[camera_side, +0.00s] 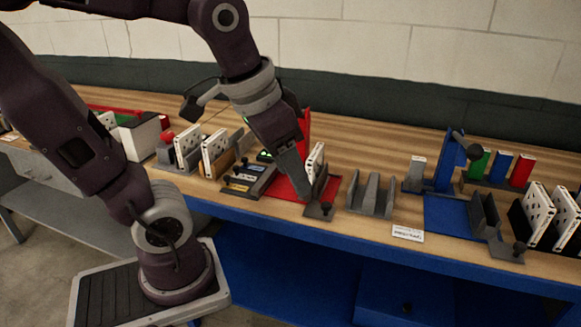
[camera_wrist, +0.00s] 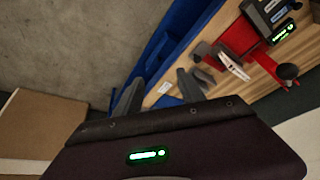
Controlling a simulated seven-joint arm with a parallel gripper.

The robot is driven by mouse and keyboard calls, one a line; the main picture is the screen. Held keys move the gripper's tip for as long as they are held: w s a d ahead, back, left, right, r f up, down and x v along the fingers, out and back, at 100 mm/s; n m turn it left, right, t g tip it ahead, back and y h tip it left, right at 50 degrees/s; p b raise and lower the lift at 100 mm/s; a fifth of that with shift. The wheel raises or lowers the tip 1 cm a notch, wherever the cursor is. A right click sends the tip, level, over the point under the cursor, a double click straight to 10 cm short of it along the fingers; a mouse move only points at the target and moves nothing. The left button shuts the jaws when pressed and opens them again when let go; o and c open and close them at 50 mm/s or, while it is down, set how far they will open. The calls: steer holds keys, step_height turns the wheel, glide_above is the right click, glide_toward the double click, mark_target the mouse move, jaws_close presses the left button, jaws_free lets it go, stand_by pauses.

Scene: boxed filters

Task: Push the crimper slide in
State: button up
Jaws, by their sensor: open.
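The red crimper (camera_side: 285,190) stands on the bench with a white perforated filter (camera_side: 316,162) upright on it. Its dark grey slide (camera_side: 318,211), with a small knob, sits at the front right beside the filter. In the wrist view the red crimper (camera_wrist: 238,38), the white filter (camera_wrist: 233,66) and the grey slide piece (camera_wrist: 203,50) show at the upper right. My gripper (camera_side: 300,182) is low over the red crimper in the side view, partly hiding it. In the wrist view my gripper (camera_wrist: 158,78) has its fingers apart with nothing between them. Contact with the slide cannot be told.
A grey slotted holder (camera_side: 372,196) stands right of the red crimper. Further right is a blue crimper (camera_side: 447,212) with a dark slide (camera_side: 486,218). Filters in holders (camera_side: 213,152) stand to the left. A white label (camera_side: 407,233) lies on the front edge.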

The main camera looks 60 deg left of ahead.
steer(key=g, duration=0.4)
glide_above(327, 204)
step_height(327, 204, down, 14)
steer(key=shift+r, duration=0.1)
step_height(327, 204, down, 7)
jaws_close()
stand_by(0.4)
